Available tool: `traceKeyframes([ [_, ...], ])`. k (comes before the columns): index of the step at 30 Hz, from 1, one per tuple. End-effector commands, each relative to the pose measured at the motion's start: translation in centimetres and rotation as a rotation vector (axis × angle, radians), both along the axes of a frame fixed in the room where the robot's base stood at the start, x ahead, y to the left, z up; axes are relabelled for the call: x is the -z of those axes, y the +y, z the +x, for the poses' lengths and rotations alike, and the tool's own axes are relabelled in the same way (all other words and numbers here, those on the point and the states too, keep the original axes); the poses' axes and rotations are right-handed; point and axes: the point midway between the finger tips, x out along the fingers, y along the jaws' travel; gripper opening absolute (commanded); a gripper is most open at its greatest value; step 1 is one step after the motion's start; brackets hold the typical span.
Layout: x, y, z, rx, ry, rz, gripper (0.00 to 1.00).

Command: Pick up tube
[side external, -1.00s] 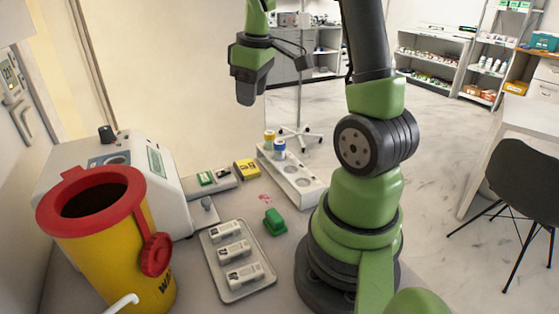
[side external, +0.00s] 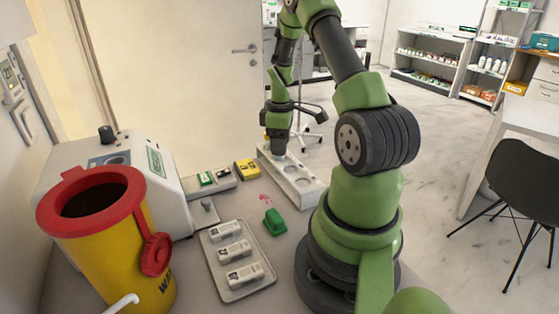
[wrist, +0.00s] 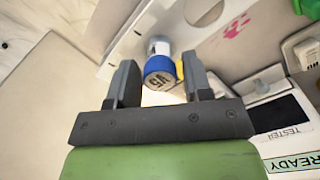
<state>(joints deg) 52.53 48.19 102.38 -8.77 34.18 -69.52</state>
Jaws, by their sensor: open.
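A tube with a blue cap (wrist: 160,72) marked with letters stands in the white rack (side external: 303,188). In the wrist view its cap shows between the two fingers of my gripper (wrist: 159,80), with gaps on both sides. A yellow-capped tube (wrist: 180,69) shows partly behind it. In the side view my gripper (side external: 277,146) points down at the far end of the rack and largely hides both tubes. My gripper is open and holds nothing. Whether the fingertips reach below the cap's top is hard to tell.
A green block (side external: 274,222) and a grey tray (side external: 212,266) with several white packs lie nearer the camera. A yellow box (side external: 247,169) sits left of the rack. A red-rimmed yellow bin (side external: 105,235) and a white machine (side external: 172,190) stand at left.

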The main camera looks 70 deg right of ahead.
Motion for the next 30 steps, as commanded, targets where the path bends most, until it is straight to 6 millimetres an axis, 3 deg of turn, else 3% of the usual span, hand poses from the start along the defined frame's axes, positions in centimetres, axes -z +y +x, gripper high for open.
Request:
traceKeyframes([
  [4, 1.8, 0.0, 0.0, 0.000, 0.001, 0.002, 0.46],
  [12, 2.1, 0.0, 0.0, 0.000, -0.001, -0.001, 0.46],
  [17, 2.1, 0.0, 0.0, 0.000, 0.000, -0.001, 0.10],
  [26, 1.7, 0.0, 0.1, 0.000, -0.001, -0.002, 0.09],
  [30, -0.2, -0.1, 0.1, 0.000, -0.004, -0.006, 0.09],
])
